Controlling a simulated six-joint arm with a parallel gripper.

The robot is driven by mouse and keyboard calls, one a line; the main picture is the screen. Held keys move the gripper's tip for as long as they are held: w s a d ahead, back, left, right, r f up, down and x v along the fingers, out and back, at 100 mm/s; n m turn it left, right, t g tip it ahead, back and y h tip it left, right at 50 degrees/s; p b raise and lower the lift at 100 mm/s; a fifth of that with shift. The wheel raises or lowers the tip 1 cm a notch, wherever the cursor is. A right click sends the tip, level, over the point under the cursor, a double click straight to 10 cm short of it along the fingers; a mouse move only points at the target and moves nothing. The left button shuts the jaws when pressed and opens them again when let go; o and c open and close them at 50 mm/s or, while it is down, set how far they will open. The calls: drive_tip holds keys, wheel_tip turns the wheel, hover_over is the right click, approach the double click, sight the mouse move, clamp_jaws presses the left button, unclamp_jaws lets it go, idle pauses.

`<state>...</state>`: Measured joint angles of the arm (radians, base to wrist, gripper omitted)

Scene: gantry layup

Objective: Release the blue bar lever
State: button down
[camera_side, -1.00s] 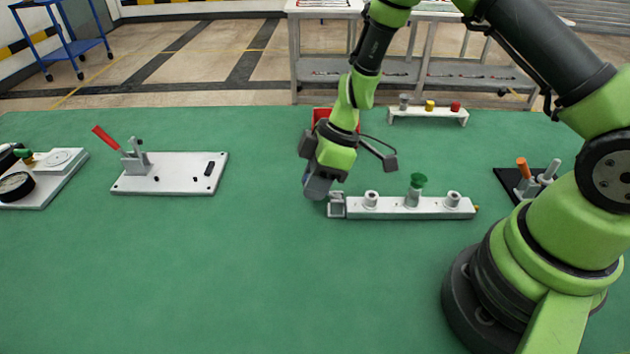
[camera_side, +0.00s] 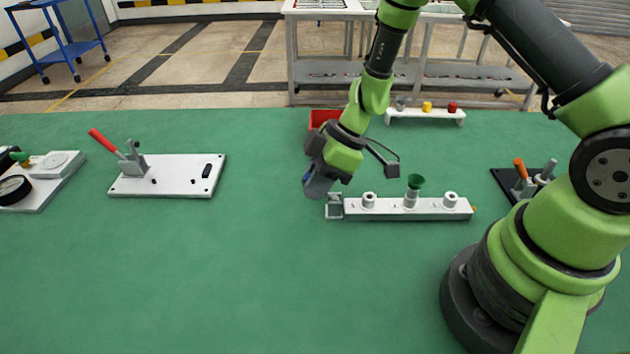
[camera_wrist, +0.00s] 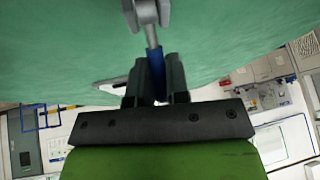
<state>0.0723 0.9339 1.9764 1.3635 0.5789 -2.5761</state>
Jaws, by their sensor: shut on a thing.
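The blue bar lever has a blue grip (camera_wrist: 155,70) on a grey rod, seen in the wrist view between my two dark fingers. The rod runs up to a grey pivot bracket (camera_wrist: 147,12). My gripper (camera_wrist: 156,82) is shut on the blue grip. In the side view my gripper (camera_side: 316,188) is just left of the clevis (camera_side: 335,205) at the left end of the white bar (camera_side: 388,208). My gripper hides most of the lever there; only a trace of blue shows.
A red bin (camera_side: 322,117) is behind my arm. A red-handled clamp plate (camera_side: 170,178) lies left, and an orange-handled clamp (camera_side: 522,168) right. The green mat in front is clear.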

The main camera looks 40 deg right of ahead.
drive_tip(key=c, duration=1.1)
unclamp_jaws()
drive_tip(key=shift+s, duration=0.1)
drive_tip(key=v, duration=1)
